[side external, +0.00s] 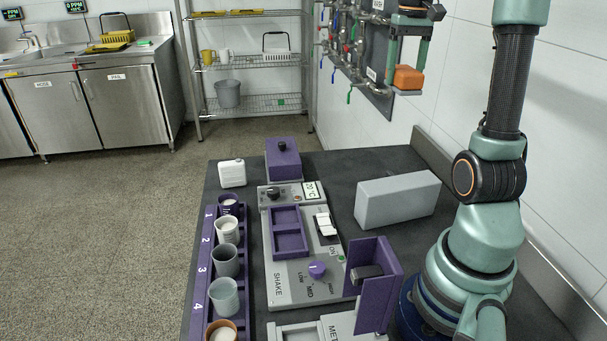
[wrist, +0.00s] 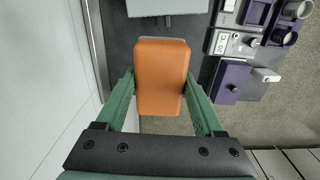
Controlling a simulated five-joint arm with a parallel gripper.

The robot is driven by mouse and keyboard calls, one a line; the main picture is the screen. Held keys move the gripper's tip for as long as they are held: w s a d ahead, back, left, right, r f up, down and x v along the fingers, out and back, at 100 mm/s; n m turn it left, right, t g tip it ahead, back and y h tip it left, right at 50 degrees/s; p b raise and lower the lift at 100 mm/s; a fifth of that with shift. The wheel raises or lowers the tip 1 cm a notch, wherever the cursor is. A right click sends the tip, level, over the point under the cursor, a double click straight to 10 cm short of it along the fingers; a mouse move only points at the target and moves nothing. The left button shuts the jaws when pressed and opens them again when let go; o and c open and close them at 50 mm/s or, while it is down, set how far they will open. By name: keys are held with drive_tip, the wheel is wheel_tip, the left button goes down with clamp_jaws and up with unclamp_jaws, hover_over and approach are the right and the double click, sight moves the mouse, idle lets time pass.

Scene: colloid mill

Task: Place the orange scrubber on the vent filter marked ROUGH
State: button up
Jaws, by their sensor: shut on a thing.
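The orange scrubber (side external: 408,78) is a rounded block held up in the air at the upper right of the side view, in front of the wall panel. It also shows in the wrist view (wrist: 161,75), upright between the two green fingers. My gripper (wrist: 160,88) is shut on it, one finger at each long side; in the side view my gripper (side external: 406,68) points down with the scrubber at its tips. I cannot make out a vent filter marked ROUGH in either view.
A wall panel (side external: 375,50) with pipes and coloured valve handles is close by the scrubber. Below, the dark bench holds a grey block (side external: 397,199), a purple lidded box (side external: 283,163), a white jug (side external: 232,173) and a purple cup rack (side external: 243,262). A wire shelf (side external: 250,62) stands behind.

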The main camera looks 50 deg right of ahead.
drive_tip(key=r, duration=0.1)
hover_over(399, 180)
drive_tip(key=d, duration=0.1)
drive_tip(key=f, duration=1.3)
drive_tip(key=a+f, duration=0.1)
drive_tip(key=f, duration=0.6)
drive_tip(key=o, duration=1.4)
drive_tip(key=shift+f, duration=0.1)
